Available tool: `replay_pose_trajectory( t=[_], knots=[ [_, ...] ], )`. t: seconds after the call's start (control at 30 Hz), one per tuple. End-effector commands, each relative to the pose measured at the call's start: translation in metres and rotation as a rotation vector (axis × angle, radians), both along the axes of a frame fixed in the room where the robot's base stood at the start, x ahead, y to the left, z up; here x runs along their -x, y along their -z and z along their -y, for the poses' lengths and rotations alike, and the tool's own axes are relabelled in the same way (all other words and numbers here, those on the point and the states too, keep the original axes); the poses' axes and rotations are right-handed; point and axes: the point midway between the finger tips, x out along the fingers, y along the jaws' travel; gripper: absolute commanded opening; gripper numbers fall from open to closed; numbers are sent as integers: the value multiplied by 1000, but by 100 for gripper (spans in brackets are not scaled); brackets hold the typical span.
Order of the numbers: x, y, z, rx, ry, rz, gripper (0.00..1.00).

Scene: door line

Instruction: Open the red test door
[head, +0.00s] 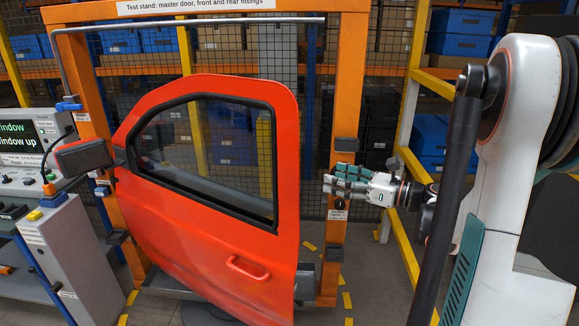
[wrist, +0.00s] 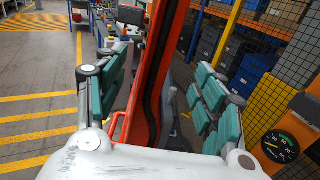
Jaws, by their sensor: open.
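The red test door (head: 215,225) hangs in the orange test stand, hinged at the left. It stands ajar: its right edge is apart from the right post, with a gap showing the mesh behind. Its red pull handle (head: 247,268) is low on the outer face. My gripper (head: 328,186) is open and empty, right of the door's edge, in front of the right post. In the wrist view the door's edge (wrist: 155,80) with its black seal shows between the two green-padded fingers, beyond them. I cannot tell whether any finger touches it. Part of the handle (wrist: 118,125) shows left of the edge.
The orange right post (head: 347,90) with dark latch fittings stands behind my gripper. A grey console (head: 65,255) and a display (head: 30,140) are at the left. Shelves with blue bins (head: 460,40) stand behind the mesh. The wrist view shows open floor (wrist: 40,110) at left.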

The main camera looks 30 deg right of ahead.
Motion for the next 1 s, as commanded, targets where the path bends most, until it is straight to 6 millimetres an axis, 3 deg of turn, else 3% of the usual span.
replay_pose_trajectory(
  t=[0.1, 0.23, 0.7, 1.0],
  knots=[
    [4, 0, 8, -42, 5, -1, 63],
    [-6, 0, 2, -48, 4, -2, 63],
    [-82, 0, -43, -45, 2, -2, 63],
    [-110, 0, -59, -44, 5, -2, 63]
  ],
)
